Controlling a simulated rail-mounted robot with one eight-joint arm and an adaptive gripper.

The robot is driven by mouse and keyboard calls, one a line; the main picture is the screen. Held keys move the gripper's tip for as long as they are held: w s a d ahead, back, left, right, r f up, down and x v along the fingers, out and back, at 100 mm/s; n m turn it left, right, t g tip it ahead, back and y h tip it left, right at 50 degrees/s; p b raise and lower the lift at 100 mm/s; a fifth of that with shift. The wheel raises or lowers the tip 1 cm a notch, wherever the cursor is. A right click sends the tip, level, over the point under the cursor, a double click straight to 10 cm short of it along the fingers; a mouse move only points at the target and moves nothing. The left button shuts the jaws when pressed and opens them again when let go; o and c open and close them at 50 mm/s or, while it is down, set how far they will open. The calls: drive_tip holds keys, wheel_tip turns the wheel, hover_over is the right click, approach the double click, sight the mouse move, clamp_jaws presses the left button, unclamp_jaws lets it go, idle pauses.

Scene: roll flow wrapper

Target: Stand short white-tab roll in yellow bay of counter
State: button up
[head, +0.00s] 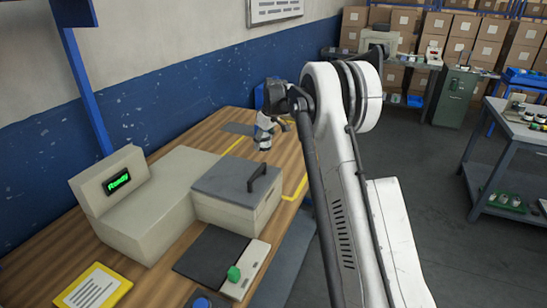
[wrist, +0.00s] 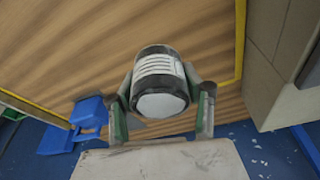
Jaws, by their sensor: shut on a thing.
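My gripper (wrist: 160,98) is shut on a short roll (wrist: 159,62), with one green-padded finger on each side of it. The roll has a dark grey-green body, a white ribbed band and a pale round end facing the wrist camera. It appears to be above the wooden counter; whether it touches the wood I cannot tell. The yellow bay outline (wrist: 241,42) runs along the right and lower left of the wrist view. In the head view my gripper (head: 264,138) is over the counter's far part, behind the lidded box, near the yellow outline (head: 233,145). The roll is not clear there.
A grey lidded box (head: 236,192) with a black handle stands in front of the bay. A beige machine (head: 150,205) showing "Ready" is left of it. A dark pad (head: 211,255) and a green button (head: 234,273) are nearer.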

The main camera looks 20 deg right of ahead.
hover_over(280, 162)
drive_tip(key=f, duration=0.5)
drive_tip(key=shift+s+d+f, duration=0.15)
drive_tip(key=shift+s+d, duration=0.1)
drive_tip(key=shift+s, duration=0.05)
drive_tip(key=shift+f+p, duration=0.35)
drive_tip(key=shift+f, duration=1.65)
drive_tip(key=shift+f, duration=0.2)
drive_tip(key=o, duration=1.2)
drive_tip(key=shift+o, duration=0.3)
drive_tip(key=shift+r, duration=0.15)
